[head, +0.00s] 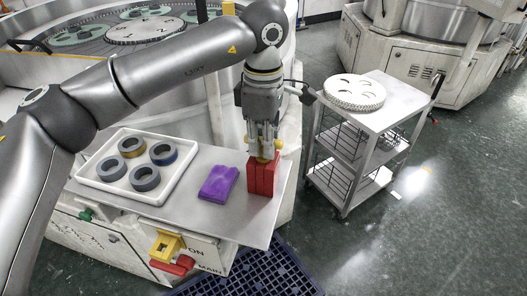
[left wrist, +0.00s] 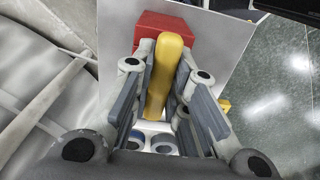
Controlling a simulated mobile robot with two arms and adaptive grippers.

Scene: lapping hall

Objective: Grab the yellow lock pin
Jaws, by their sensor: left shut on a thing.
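The yellow lock pin (left wrist: 167,72) lies between the two fingers of my left gripper (left wrist: 163,100) in the left wrist view. In the head view, my left gripper (head: 262,150) points down just above the red block (head: 262,176), and parts of the yellow pin (head: 278,143) show at the fingertips. The gripper is shut on the pin. The red block also shows beyond the pin in the left wrist view (left wrist: 165,29). The fingers hide part of the pin, and I cannot tell whether its lower end sits in the block. My right gripper is not in view.
On the metal shelf (head: 200,215), a purple cloth (head: 218,183) lies left of the block, beside a white tray (head: 148,196) with several dark rings. A yellow and red switch (head: 168,247) sits below the shelf. A cart (head: 396,101) with a white disc (head: 354,92) stands right.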

